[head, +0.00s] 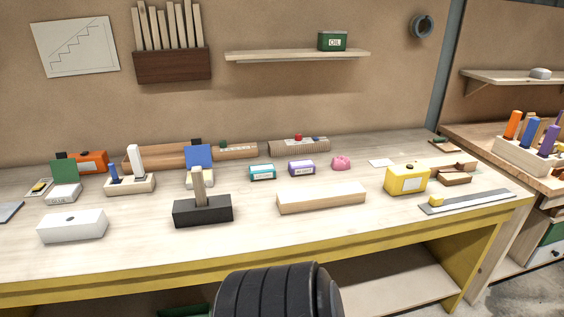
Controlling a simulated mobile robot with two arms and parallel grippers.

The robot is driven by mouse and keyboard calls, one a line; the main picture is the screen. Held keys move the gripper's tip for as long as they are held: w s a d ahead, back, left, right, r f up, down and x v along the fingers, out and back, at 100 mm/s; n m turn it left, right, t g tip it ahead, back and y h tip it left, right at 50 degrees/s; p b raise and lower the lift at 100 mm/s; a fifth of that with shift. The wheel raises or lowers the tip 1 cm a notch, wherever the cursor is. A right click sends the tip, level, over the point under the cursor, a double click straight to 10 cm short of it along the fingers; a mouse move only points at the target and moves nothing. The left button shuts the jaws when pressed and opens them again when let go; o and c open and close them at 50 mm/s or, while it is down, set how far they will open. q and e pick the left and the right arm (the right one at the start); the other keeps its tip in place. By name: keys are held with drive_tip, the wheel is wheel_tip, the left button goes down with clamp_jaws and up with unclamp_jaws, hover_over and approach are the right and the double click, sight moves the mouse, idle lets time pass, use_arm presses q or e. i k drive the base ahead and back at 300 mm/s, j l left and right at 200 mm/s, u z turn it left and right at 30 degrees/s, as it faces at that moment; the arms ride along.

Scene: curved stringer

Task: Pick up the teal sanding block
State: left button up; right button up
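A small teal block with a white label (262,173) sits on the workbench, a little right of the middle of its length and towards the back. It looks like the teal sanding block; its label is too small to read. A similar purple block (301,168) sits just to its right, with a small gap between them. Neither of my grippers is in view. A black ribbed part at the bottom centre looks like part of my own body and stands in front of the bench edge.
A pale wooden bar (322,198) lies in front of the teal block. A black block with an upright wooden post (203,210) stands front left. A pink object (341,163) and a yellow box (407,181) are to the right.

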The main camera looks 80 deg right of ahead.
sight(266, 172)
drive_tip(key=z, duration=2.75)
